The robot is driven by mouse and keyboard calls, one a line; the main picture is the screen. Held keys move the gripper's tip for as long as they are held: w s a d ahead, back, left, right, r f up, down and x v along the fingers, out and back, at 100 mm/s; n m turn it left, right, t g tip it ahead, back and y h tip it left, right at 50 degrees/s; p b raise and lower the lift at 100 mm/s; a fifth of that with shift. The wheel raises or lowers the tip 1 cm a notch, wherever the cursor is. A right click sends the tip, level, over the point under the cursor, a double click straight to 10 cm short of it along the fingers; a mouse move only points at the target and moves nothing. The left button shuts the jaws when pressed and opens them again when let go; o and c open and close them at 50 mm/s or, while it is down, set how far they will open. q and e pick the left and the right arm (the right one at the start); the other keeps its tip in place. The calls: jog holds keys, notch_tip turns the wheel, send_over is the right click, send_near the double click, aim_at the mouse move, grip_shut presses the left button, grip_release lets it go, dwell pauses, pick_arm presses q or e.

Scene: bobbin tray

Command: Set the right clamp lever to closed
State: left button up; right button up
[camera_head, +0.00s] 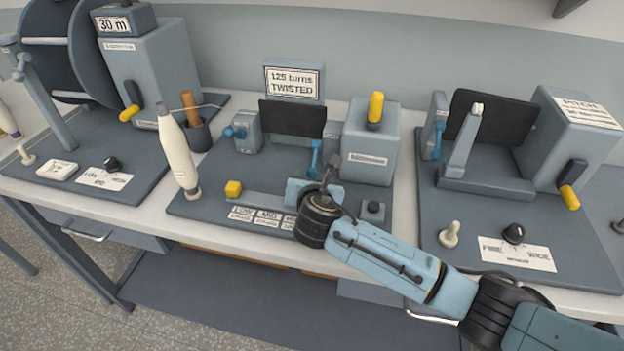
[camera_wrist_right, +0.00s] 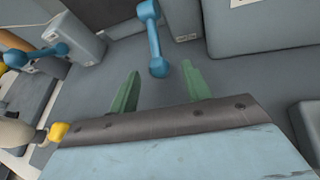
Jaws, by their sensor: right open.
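The right clamp lever (camera_head: 315,158) is a blue bar with rounded ends, at the right side of the dark panel on the middle station. In the right wrist view the blue lever (camera_wrist_right: 155,40) points down toward my gripper. My right gripper (camera_wrist_right: 161,82) is open, with its two green fingers apart. The lever's lower end lies just beyond the fingertips, roughly between them, and nothing is held. In the head view my right wrist hides part of the station below the lever. The left clamp lever (camera_head: 235,132) is blue and sticks out to the left.
A yellow-topped grey box (camera_head: 370,145) stands close right of the lever. A yellow knob (camera_head: 233,188), a white bobbin cone (camera_head: 177,150) and a cup with a wooden handle (camera_head: 197,133) stand left. Another station with a dark panel (camera_head: 490,120) is at right.

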jog(key=shift+w+f, duration=0.15)
jog(key=shift+w, duration=0.3)
grip_shut()
